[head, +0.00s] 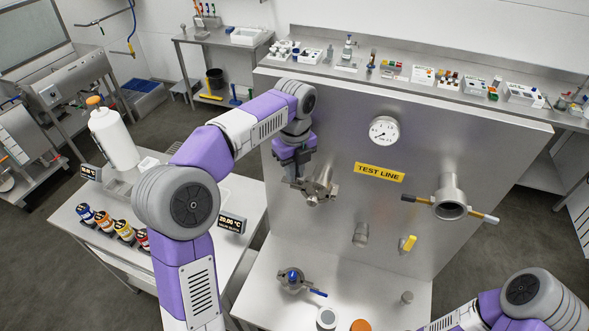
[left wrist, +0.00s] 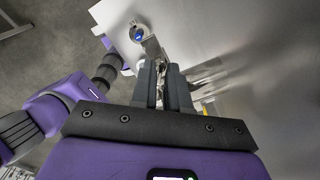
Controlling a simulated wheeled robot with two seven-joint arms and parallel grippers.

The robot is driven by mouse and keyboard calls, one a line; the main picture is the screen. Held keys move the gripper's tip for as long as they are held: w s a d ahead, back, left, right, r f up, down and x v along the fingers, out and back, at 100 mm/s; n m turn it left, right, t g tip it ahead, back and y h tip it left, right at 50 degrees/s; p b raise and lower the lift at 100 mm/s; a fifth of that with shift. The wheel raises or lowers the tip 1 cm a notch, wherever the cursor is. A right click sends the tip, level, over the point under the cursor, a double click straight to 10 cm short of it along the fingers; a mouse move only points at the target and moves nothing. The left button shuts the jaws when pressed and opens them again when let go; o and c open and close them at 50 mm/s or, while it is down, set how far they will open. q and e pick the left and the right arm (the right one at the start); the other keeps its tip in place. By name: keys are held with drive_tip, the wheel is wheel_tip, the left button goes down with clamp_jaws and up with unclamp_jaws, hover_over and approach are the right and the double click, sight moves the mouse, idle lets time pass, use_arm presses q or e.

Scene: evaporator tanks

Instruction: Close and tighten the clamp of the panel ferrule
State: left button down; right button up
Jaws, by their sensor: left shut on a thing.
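The panel ferrule with its metal clamp (head: 318,190) sits on the left part of the upright steel panel. My left gripper (head: 299,183) reaches it from above and left, with its fingers at the clamp's left side. In the left wrist view, the two dark fingers (left wrist: 161,88) are close together on a silver metal part of the clamp (left wrist: 160,62). The fingers hide much of the clamp, so I cannot tell how far it is closed. My right arm shows at the lower right of the head view, but its gripper is out of frame.
The panel (head: 350,130) carries a gauge (head: 384,131), a yellow TEST LINE label (head: 379,172), a large port with a bar handle (head: 449,204) and a yellow-handled valve (head: 407,244). Below, a blue-handled valve (head: 292,279) and a white-topped round part (head: 327,318) stand on the bench.

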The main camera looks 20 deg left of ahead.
use_arm(q)
drive_tip(key=shift+m, duration=0.3)
idle(0.4)
drive_tip(key=c, duration=1.3)
unclamp_jaws()
